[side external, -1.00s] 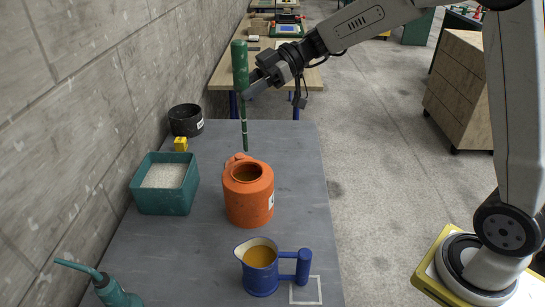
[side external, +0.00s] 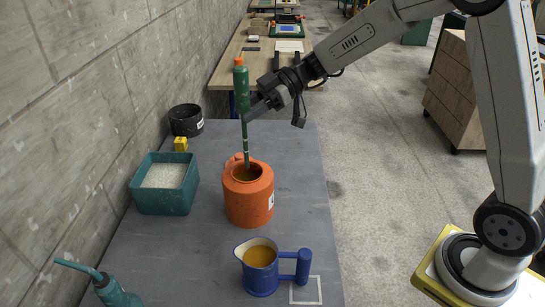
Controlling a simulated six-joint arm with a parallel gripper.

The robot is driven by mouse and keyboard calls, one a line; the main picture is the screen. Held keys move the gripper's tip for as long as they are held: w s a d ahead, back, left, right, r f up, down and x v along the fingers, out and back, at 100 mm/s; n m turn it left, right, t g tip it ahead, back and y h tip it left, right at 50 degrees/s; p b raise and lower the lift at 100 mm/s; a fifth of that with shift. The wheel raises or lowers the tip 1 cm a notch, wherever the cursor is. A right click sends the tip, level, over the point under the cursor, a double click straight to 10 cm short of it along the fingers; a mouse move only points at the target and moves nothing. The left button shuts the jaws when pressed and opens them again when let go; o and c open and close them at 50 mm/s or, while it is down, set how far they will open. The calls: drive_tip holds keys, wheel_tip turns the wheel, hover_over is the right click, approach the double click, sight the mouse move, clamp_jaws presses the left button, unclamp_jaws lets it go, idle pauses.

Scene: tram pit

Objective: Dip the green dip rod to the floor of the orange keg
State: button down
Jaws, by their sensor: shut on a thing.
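The green dip rod (side external: 242,88) has a thick green handle with an orange top and a thin shaft with pale marks. My gripper (side external: 247,112) is shut on the rod near the lower part of its handle and holds it upright. The orange keg (side external: 248,204) stands on the grey table with its round mouth open and its orange cap lying behind the mouth. The rod's lower end is at the keg's mouth and appears to be just inside it. The keg's floor is hidden, and brownish liquid shows through the mouth.
A blue jug (side external: 260,277) of amber liquid stands in front of the keg. A teal bin (side external: 165,194) of white granules, a yellow block (side external: 181,144) and a black pot (side external: 186,121) are to the left. A teal oil can (side external: 115,293) is at front left, and a concrete wall runs alongside.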

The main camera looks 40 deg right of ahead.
sight(248, 158)
drive_tip(key=shift+f, duration=6)
drive_tip(key=shift+f, duration=1.05)
drive_tip(key=shift+r, duration=0.15)
drive_tip(key=shift+r, duration=8.4)
